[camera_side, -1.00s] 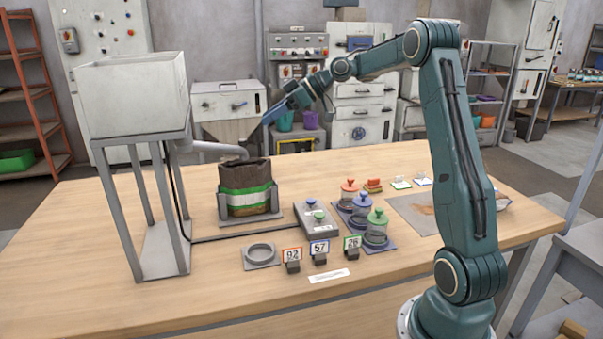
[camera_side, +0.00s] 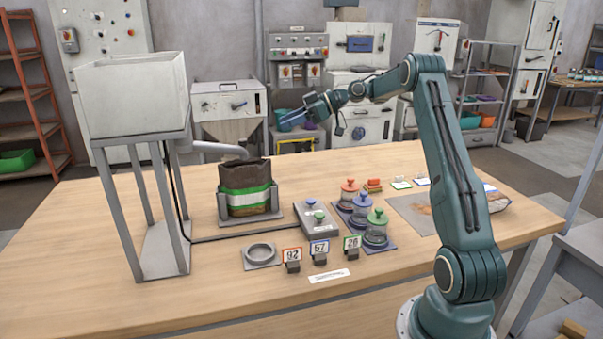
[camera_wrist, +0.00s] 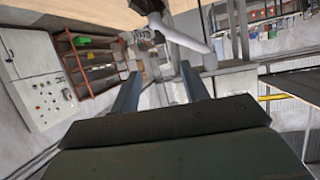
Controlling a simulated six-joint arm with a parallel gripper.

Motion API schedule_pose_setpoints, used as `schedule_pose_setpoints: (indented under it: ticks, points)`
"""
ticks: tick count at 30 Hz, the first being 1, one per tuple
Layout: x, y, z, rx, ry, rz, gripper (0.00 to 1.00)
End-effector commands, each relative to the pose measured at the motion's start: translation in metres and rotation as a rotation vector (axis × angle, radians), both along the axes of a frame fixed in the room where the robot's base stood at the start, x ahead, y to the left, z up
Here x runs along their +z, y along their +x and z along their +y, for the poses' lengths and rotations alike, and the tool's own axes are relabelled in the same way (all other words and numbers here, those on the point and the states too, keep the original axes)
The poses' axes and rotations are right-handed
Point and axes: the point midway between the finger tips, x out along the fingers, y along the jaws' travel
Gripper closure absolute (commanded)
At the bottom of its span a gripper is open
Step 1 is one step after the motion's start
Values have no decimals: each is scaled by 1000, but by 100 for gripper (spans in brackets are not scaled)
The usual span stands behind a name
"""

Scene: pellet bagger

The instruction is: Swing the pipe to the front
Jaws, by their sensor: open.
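The grey pipe (camera_side: 216,148) runs right from under the white hopper (camera_side: 132,100), and its bent end hangs over the mouth of the dark bag. It also shows in the wrist view (camera_wrist: 182,38), beyond my fingers. The bag (camera_side: 245,176) has a green and white band and stands upright in a grey holder (camera_side: 281,196). My gripper (camera_side: 283,124) is open and empty, in the air to the right of the pipe end and above it in the picture. In the wrist view my two fingers (camera_wrist: 160,73) are spread apart with nothing between them.
A control box (camera_side: 318,220) with buttons, lidded jars (camera_side: 376,228), number cards (camera_side: 319,248) and a round ring holder (camera_side: 261,254) stand on the wooden table (camera_side: 90,240). The hopper stand (camera_side: 132,207) is at left. The table's front left is clear.

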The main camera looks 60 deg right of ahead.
Motion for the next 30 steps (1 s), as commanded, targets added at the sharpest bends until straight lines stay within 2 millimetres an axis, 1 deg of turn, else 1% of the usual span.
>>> schedule_pose_setpoints:
  ticks: [21, 25, 30]
  points:
    - [-39, 77, 55, 2, 1, 2, 55]
    - [-44, 87, 61, 0, 1, 1, 55]
    - [-48, 93, 65, -2, 1, 1, 55]
